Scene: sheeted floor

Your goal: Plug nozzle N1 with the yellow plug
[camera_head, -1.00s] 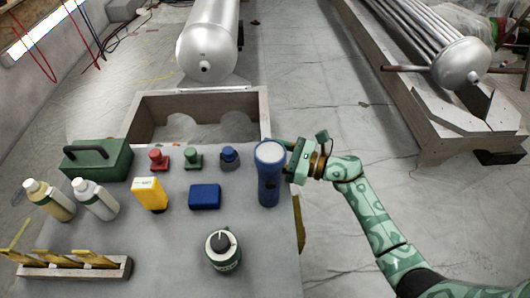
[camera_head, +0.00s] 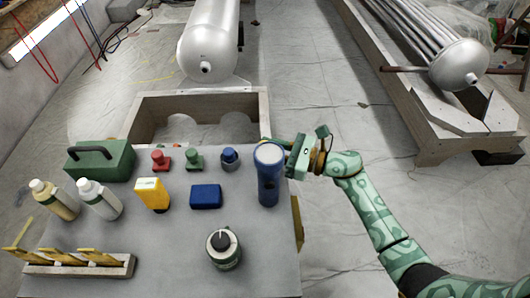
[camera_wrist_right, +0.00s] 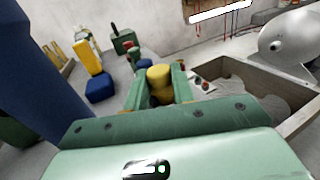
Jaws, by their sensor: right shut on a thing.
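My right gripper (camera_head: 278,146) is at the table's far right corner, just behind the blue flashlight, which hides part of its fingers. In the wrist view, the right gripper (camera_wrist_right: 160,88) is shut on the yellow plug (camera_wrist_right: 159,76), which sits between its two green fingers. A silver tank (camera_head: 208,38) lies beyond the table with a small nozzle (camera_head: 206,67) on its near end. A second silver vessel (camera_head: 460,64) at the right also has a nozzle (camera_head: 471,78). No N1 label is legible. My left gripper is out of view.
The grey table (camera_head: 160,240) holds red (camera_head: 160,160), green (camera_head: 194,159) and blue (camera_head: 230,158) plugs, a blue flashlight (camera_head: 269,180), a green box (camera_head: 100,160), bottles and a wooden rack (camera_head: 85,267). An open wooden frame (camera_head: 200,101) stands between table and tank. Sheeted floor is free at centre right.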

